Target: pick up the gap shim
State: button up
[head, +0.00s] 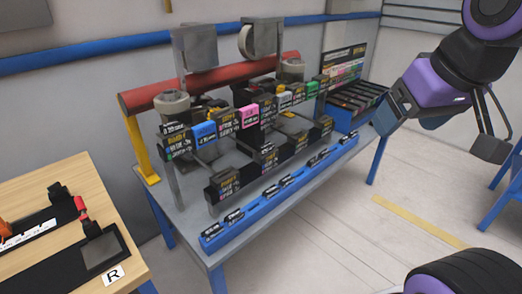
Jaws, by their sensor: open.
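No single piece can be told apart as the gap shim; the labels are too small to read surely. Small black labelled pieces (270,191) sit in several places along a long blue tray (254,217) at the front edge of the grey table (180,208). Black label blocks, some with blue, pink or green faces, such as the pink one (249,115), stand on the rack behind it. My gripper (438,132) is at the upper right, open and empty, in the air to the right of the table and apart from it.
A red roller (140,99) on a yellow post (141,150) runs behind the rack. A blue bin with black slots (342,118) stands at the table's far end. A wooden bench (38,190) with black trays is at the left. The floor (350,235) between table and arm is clear.

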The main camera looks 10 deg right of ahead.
aim_at(264, 148)
jog(key=i+l+u, duration=0.15)
jog(key=l, duration=0.15)
jog(key=i+l+u, duration=0.1)
jog(key=l, duration=0.2)
jog(key=i+l+u, duration=0.15)
jog(key=l, duration=0.2)
jog(key=i+l+u, duration=0.1)
jog(key=l, duration=0.25)
jog(key=i+l, duration=0.75)
